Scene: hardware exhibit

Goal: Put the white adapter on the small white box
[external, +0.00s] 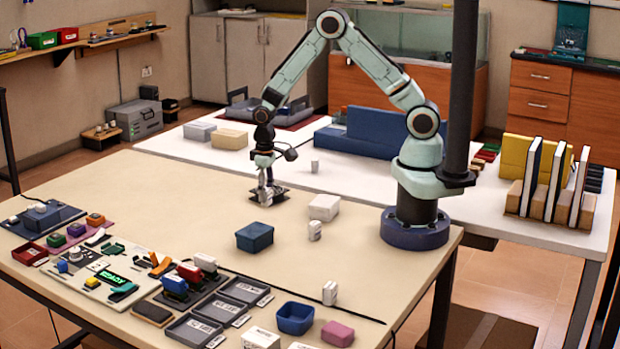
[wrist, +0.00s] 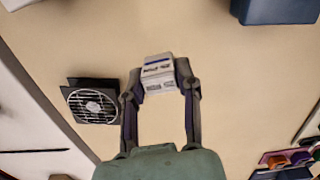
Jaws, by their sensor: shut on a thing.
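My gripper (external: 267,184) is shut on the white adapter (wrist: 158,72), a small white block with dark printing between the fingertips (wrist: 160,78) in the wrist view. In the external view, my gripper is low over the far part of the beige table, and the adapter is too small there to make out clearly. A small white box (external: 324,207) stands on the table to the right of my gripper, apart from it. Part of a white object (wrist: 16,4) shows at the top left of the wrist view.
A dark fan (wrist: 93,102) lies beside my gripper. A blue box (external: 254,237) and a small white block (external: 315,230) stand nearer the camera. Trays and tools crowd the front left. Another white box (external: 261,338) is at the front edge. The table's middle left is clear.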

